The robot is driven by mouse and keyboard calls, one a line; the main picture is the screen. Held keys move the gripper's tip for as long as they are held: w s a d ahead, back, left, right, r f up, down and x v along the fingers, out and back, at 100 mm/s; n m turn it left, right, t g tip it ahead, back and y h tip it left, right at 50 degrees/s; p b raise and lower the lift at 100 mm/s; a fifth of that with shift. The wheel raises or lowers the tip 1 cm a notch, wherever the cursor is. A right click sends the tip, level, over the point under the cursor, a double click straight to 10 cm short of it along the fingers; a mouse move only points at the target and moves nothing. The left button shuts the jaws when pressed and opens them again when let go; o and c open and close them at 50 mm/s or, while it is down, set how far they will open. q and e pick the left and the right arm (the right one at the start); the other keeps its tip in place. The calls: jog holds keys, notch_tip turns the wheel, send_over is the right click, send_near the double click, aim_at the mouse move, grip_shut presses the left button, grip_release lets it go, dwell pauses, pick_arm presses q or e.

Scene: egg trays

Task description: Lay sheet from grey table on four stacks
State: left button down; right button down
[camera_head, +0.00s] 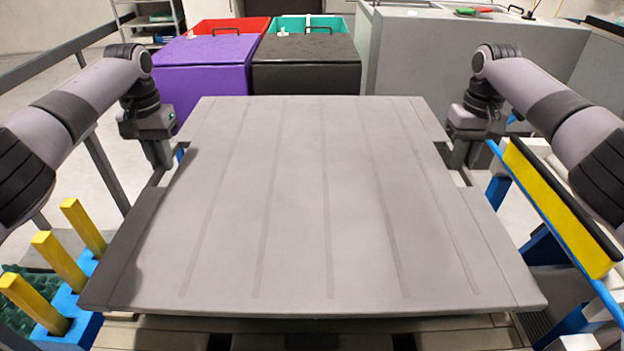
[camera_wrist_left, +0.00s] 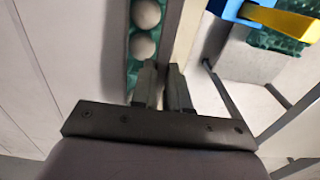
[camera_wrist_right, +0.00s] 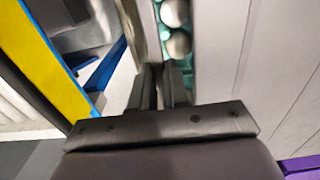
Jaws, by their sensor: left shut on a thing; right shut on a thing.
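A large grey sheet (camera_head: 325,200) with faint lengthwise grooves fills the middle of the head view and looks about level. My left gripper (camera_head: 158,160) is shut on its left edge beside a cut-out. My right gripper (camera_head: 460,158) is shut on its right edge in the same way. In the left wrist view, pale eggs (camera_wrist_left: 143,47) in a green tray (camera_wrist_left: 130,72) show through the opening beside the fingers. The right wrist view shows similar eggs (camera_wrist_right: 179,45) there. The sheet hides the rest of the stacks; I cannot tell whether it touches them.
Slatted boards (camera_head: 300,338) show below the sheet's near edge. Yellow posts on a blue base (camera_head: 75,310) stand at left, with a green tray (camera_head: 15,290) beside them. A yellow panel with blue rails (camera_head: 555,205) stands at right. Purple (camera_head: 205,65) and black (camera_head: 305,68) bins stand behind.

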pick_arm(q)
jog(key=shift+w+d+r, duration=0.1)
jog(key=shift+w, duration=0.05)
pick_arm(e)
jog(key=shift+w+a+r, duration=0.1)
jog(key=shift+w, duration=0.05)
